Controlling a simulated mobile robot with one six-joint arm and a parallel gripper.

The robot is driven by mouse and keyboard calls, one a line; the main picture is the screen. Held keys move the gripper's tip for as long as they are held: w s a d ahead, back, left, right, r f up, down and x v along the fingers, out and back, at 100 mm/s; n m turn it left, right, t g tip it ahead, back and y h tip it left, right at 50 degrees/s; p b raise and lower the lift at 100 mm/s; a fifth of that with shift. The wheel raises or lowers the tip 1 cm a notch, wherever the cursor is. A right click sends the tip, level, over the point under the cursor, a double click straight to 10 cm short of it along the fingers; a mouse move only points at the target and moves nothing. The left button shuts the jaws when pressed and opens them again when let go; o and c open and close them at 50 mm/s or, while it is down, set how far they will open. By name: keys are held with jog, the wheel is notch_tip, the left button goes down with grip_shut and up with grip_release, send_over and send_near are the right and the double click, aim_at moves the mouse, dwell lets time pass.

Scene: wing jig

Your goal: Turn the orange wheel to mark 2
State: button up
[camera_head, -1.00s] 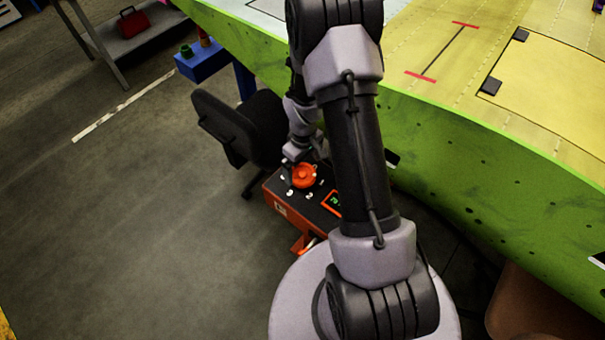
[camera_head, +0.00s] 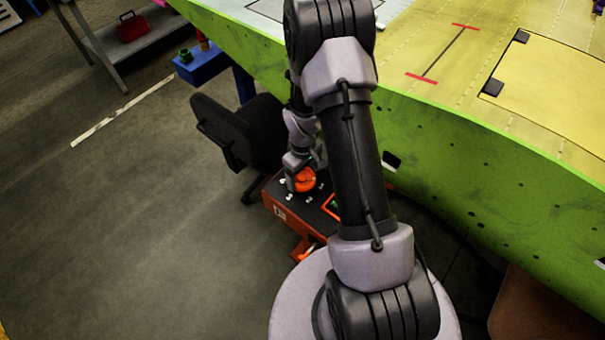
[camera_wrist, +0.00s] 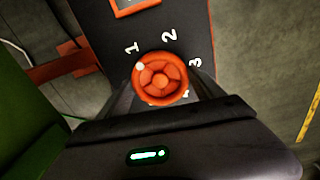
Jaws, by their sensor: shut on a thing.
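The orange wheel (camera_wrist: 160,78) is on the dark top of an orange-sided box. It is round and spoked, with a white dot at its upper left rim, near the printed 1 (camera_wrist: 132,48). The 2 (camera_wrist: 169,35) is above the wheel and the 3 (camera_wrist: 195,63) is to its right. A further mark below it is mostly hidden. My gripper (camera_wrist: 161,88) is shut on the wheel, one finger at each side. In the head view, my gripper (camera_head: 293,172) reaches down to the wheel (camera_head: 306,180), and my arm hides part of the box.
A framed display (camera_head: 332,206) is on the box top. A black chair (camera_head: 236,130) stands close to the left of the box. The green wing jig edge (camera_head: 460,165) runs along the right. The floor at the left is open.

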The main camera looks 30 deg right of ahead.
aim_at(302, 177)
jog(key=shift+m, duration=0.3)
jog(key=m+b, duration=0.1)
jog(key=m, duration=0.4)
jog(key=shift+m+b, duration=0.4)
jog(key=m+b, duration=0.1)
jog(key=m, duration=0.4)
jog(key=shift+m, duration=0.3)
jog(key=o, duration=1.4)
notch_tip(302, 177, up, 18)
jog(key=p, duration=0.6)
jog(key=shift+f, duration=0.25)
